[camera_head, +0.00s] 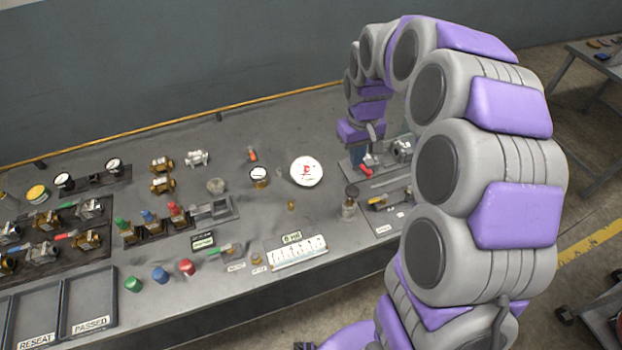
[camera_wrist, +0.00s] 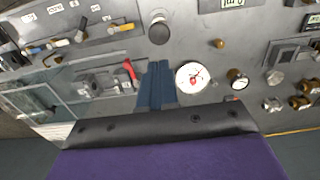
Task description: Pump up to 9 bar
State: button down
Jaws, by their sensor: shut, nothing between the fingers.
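A round white gauge (camera_head: 306,171) with red marks lies face up on the bench; it also shows in the wrist view (camera_wrist: 192,77), just right of my fingers. Its reading is too small to tell. A metal fitting assembly (camera_head: 401,148) with a red handle (camera_head: 366,161) stands on a plate right of the gauge. In the wrist view the red handle (camera_wrist: 130,70) is left of my fingers. I cannot tell for sure which part is the pump. My gripper (camera_wrist: 158,64) has its blue fingers together, empty, above the bench between handle and gauge. My arm hides part of the assembly.
A dark-capped jar (camera_head: 349,206) stands in front of the handle. A small dial gauge (camera_head: 259,176) is left of the white gauge. Valves, coloured caps and a white ruled card (camera_head: 296,251) lie further left and in front. The bench around the white gauge is fairly clear.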

aim_at(353, 189)
jog(key=shift+s+d+r+b, duration=0.15)
jog(key=shift+r+b, duration=0.4)
jog(key=shift+r, duration=0.3)
jog(key=shift+w+d+r+b, duration=0.1)
jog(key=shift+d+r+b, duration=0.05)
jog(key=shift+r+b, duration=0.55)
jog(key=shift+r, duration=0.1)
notch_tip(353, 189, down, 14)
jog(key=b, duration=0.3)
jog(key=shift+s+r, duration=0.1)
